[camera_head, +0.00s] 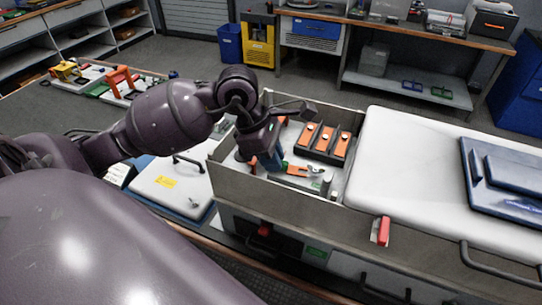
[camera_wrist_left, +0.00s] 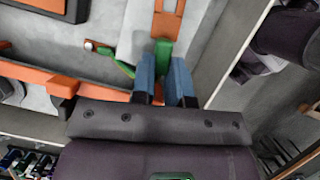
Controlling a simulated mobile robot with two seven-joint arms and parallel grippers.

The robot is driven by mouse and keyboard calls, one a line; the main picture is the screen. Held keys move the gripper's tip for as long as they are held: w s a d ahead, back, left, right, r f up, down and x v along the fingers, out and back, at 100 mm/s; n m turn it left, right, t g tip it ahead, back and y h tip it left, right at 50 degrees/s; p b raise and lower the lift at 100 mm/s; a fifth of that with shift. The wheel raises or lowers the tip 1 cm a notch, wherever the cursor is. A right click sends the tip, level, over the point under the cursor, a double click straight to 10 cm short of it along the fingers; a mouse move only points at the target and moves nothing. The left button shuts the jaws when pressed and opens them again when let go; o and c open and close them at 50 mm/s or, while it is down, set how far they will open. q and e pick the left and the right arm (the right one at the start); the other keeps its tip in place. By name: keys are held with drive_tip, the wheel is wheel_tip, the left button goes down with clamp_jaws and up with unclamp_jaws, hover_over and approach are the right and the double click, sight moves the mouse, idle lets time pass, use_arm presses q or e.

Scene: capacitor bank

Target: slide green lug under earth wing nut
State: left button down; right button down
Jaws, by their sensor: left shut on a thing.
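My left gripper (camera_head: 271,163) reaches down inside the open grey bay, its blue fingers low beside the left end of an orange bar (camera_head: 296,170). In the left wrist view the blue fingers (camera_wrist_left: 163,80) are shut on a green piece (camera_wrist_left: 163,55), which looks like the green lug; the fingers hide part of it. A silver wing nut (camera_head: 316,171) stands near the right end of the orange bar, to the right of the fingers and apart from them. I cannot tell whether it is the earth one. My right gripper is not in view.
Three orange-topped black units (camera_head: 327,138) stand behind the fingers. The bay's grey front wall (camera_head: 270,195) rises close by. A silver post (camera_head: 326,185) is right of the gripper. A white lid (camera_head: 430,160) lies to the right of the bay.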

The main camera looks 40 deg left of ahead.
sight(292, 169)
use_arm(q)
drive_tip(key=shift+w+d, duration=0.1)
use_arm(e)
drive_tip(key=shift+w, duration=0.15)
use_arm(q)
drive_tip(key=shift+w+d, duration=0.1)
drive_tip(key=shift+d, duration=0.15)
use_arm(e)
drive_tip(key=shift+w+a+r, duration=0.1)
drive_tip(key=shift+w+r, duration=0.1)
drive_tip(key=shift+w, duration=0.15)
use_arm(q)
drive_tip(key=shift+d, duration=0.2)
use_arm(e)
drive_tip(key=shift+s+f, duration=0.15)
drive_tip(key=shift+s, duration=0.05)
use_arm(q)
drive_tip(key=shift+w+d, duration=0.15)
drive_tip(key=shift+d, duration=0.05)
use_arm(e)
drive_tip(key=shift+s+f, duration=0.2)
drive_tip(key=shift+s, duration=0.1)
use_arm(q)
drive_tip(key=shift+d, duration=0.1)
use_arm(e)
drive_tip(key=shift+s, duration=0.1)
